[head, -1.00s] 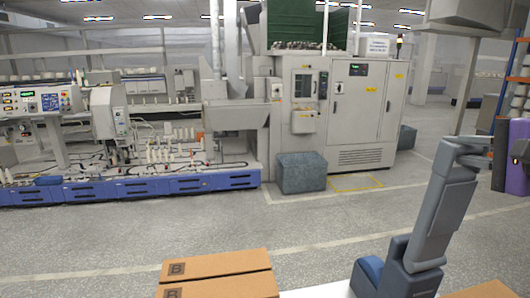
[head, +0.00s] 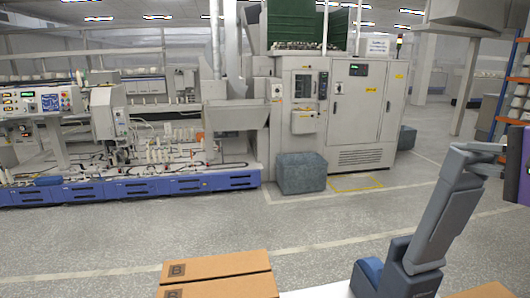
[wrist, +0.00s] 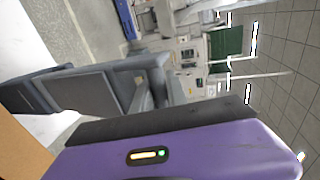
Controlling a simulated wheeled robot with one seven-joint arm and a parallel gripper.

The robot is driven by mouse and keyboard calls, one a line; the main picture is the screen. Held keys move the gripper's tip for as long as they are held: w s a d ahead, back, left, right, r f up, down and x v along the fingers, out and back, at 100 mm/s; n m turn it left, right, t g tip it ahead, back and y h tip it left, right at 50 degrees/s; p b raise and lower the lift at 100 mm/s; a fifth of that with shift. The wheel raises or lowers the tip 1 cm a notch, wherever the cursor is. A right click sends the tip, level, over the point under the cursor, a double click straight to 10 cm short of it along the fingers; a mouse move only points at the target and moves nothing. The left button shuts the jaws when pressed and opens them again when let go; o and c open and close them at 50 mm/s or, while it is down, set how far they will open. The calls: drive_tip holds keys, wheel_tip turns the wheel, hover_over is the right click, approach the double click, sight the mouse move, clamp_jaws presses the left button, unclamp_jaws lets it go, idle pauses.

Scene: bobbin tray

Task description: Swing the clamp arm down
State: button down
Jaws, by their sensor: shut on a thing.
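No clamp arm can be made out in either view, and no bobbin tray fixture shows. My gripper's fingers, and whatever is between them, are outside both views. At the right edge of the head view only a sliver of a purple housing with a dark edge shows, seemingly part of my arm, beyond my grey links. A purple housing with a dark strip and small yellow and green lights fills the bottom of the wrist view and hides what is behind it.
Cardboard boxes (head: 216,266) lie at the front, beside a white surface (head: 315,291). A blue-railed textile machine (head: 165,187), a grey bin (head: 301,173) and tall grey cabinets (head: 365,115) stand farther back. Orange-framed shelving (head: 515,85) is at right. The floor between is clear.

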sight(481, 160)
drive_tip(key=shift+f+p+v, duration=0.2)
drive_tip(key=shift+p+v, duration=0.45)
drive_tip(key=shift+v, duration=1.8)
drive_tip(key=c, duration=1.6)
unclamp_jaws()
drive_tip(key=shift+s+d, duration=0.1)
drive_tip(key=shift+o, duration=0.2)
drive_tip(key=shift+f, duration=0.15)
drive_tip(key=shift+f, duration=0.25)
